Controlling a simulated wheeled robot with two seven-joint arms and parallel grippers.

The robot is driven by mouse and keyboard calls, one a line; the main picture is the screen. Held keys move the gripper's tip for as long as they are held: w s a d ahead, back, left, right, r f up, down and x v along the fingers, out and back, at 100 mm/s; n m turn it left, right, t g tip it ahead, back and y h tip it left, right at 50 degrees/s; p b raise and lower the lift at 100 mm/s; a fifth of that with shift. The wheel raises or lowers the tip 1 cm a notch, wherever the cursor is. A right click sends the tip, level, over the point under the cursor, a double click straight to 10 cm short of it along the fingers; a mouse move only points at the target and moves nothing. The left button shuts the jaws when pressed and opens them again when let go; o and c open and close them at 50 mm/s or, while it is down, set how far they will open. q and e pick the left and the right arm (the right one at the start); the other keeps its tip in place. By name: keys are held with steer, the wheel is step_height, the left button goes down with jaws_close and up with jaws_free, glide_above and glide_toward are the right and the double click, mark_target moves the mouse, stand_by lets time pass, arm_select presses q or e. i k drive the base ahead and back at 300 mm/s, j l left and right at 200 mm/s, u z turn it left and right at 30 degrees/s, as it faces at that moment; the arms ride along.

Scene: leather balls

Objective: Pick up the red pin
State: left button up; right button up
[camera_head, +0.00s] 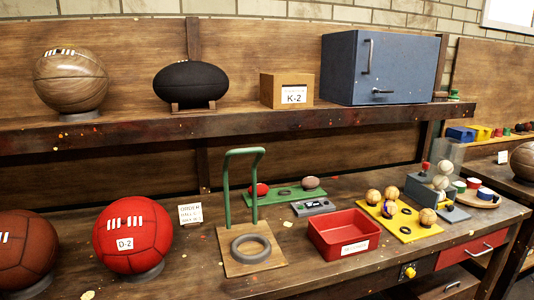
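A small upright red piece (425,167) stands at the right of the workbench, by a dark grey box (428,189). It looks like the red pin, but it is too small to be sure. A grey cylinder or panel stands just behind it, and pale balls (440,182) are stacked beside it. Neither of my grippers is in view.
A yellow board (405,229) with several small balls lies in front of the box. A red tray (343,233), a green frame on a wooden base (253,262) and a large red ball (132,235) occupy the bench further left. A shelf (230,120) runs above.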

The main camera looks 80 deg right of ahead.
mark_target(426, 166)
steer(key=z, duration=3.85)
steer(key=i+l, duration=0.3)
steer(key=i, duration=0.15)
steer(key=i+l+u, duration=0.1)
steer(key=i+l, duration=0.15)
steer(key=i, duration=0.2)
